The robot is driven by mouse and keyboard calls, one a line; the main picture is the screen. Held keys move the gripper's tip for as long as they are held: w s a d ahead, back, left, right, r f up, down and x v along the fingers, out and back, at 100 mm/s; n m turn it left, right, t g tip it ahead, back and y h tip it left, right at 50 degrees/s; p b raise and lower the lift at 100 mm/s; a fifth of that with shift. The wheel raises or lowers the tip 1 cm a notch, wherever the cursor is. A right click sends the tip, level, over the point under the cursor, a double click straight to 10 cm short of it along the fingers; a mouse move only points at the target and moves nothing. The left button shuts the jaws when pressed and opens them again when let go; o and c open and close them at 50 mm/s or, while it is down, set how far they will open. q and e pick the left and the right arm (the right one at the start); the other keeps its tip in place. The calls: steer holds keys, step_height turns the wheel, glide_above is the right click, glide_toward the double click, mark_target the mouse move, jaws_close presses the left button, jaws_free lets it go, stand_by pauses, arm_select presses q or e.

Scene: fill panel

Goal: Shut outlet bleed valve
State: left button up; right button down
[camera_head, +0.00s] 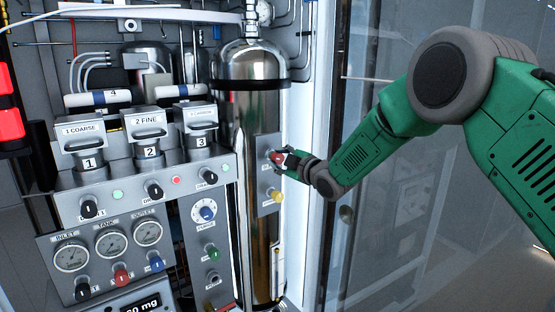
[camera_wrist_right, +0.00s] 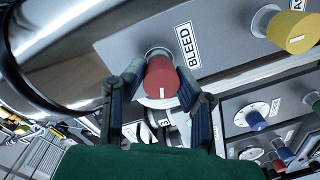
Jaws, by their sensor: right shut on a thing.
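The bleed valve is a red knob (camera_wrist_right: 160,80) with a white mark, on a grey plate (camera_wrist_right: 120,58) labelled BLEED, in the right wrist view. In the head view the knob (camera_head: 276,157) shows small at the plate beside the shiny tank. My right gripper (camera_wrist_right: 158,88) has a finger on each side of the red knob and is shut on it. In the head view my right gripper (camera_head: 287,160) reaches the plate from the right and partly hides the knob. My left gripper is not in view.
A yellow knob (camera_head: 276,195) sits below the red one on the same plate. The shiny tank (camera_head: 252,110) stands just left. A panel with gauges (camera_head: 110,243) and several knobs fills the lower left. A cabinet frame edge (camera_head: 318,200) runs close to my right gripper.

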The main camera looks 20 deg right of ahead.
steer(key=m, duration=0.2)
steer(key=f+m, duration=0.1)
steer(key=m, duration=0.1)
steer(key=shift+s, duration=0.1)
steer(key=m, duration=0.3)
steer(key=shift+p, duration=0.3)
steer(key=m, duration=0.3)
steer(key=shift+d+f+y, duration=0.1)
steer(key=shift+y, duration=0.3)
steer(key=shift+m, duration=1.7)
steer(key=c, duration=1.2)
jaws_free()
steer(key=shift+r, duration=0.25)
